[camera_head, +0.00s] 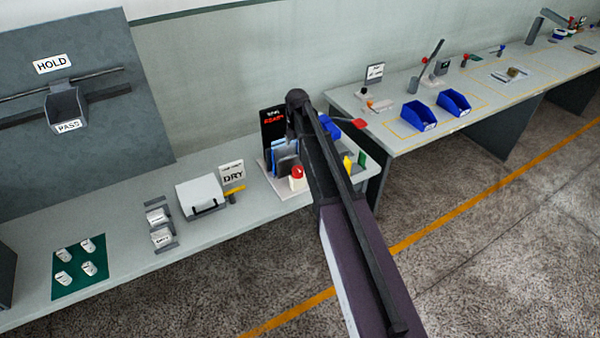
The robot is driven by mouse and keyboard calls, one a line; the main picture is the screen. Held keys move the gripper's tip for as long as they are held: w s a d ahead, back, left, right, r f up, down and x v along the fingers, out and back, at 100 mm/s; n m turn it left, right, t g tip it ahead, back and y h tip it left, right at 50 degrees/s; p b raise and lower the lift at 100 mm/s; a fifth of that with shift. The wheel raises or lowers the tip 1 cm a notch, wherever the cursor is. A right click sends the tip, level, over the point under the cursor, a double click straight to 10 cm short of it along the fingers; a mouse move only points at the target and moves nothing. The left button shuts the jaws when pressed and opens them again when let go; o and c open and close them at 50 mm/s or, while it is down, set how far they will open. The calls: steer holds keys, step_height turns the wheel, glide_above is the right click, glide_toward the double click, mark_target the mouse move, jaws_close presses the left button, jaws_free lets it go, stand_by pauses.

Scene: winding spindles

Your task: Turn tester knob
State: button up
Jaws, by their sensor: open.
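No part is clearly marked as the tester knob. A black panel (272,127) with red lettering stands at the right end of the near bench. A white cylinder with a red top (297,178) stands in front of it; I cannot tell whether this is a knob. My dark arm (335,175) rises from the bottom of the picture to a rounded joint beside the panel. It covers part of the station there. I cannot make out gripper fingers; they are hidden or too dark to pick out.
The near bench (120,240) holds a green mat (80,281) with several white pieces, small grey holders (161,230), a white box (200,196) and a DRY sign (233,172). Blue bins (418,115) stand on the bench at right. Floor lies between my arm and that bench.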

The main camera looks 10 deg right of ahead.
mark_target(298, 168)
steer(key=shift+f+b, duration=5.25)
steer(key=shift+f, duration=0.3)
steer(key=c, duration=1.1)
steer(key=shift+d, duration=0.3)
steer(key=shift+c, duration=0.2)
steer(key=shift+a, duration=0.25)
